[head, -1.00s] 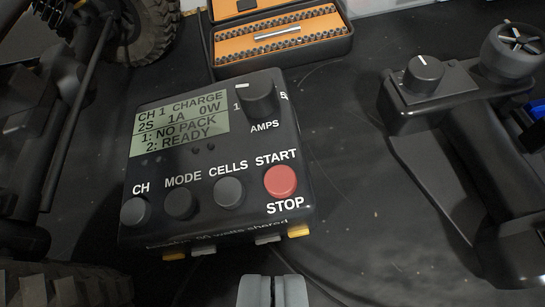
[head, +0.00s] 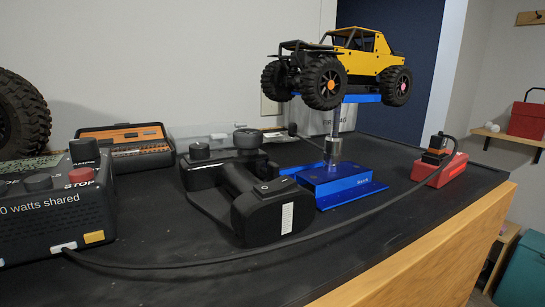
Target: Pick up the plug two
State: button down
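A black cable (head: 300,239) runs from a pale connector (head: 63,247) on the front of the black charger (head: 50,215), across the bench, to the right. It loops up at a small dark plug-like piece with an orange part (head: 435,150). That piece sits on or just behind a red block (head: 441,170) near the bench's right end. No label marks either end as plug two, so I cannot tell which it is. My gripper is not in this view.
A black transmitter (head: 268,205) stands mid-bench. Behind it a yellow crawler (head: 355,58) rests raised on a blue stand (head: 340,187). An orange-lined tool case (head: 125,148) lies at the back left. The wooden front edge (head: 430,255) bounds the bench; its front surface is mostly clear.

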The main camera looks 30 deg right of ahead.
aim_at(437, 148)
jog(key=z, duration=1.4)
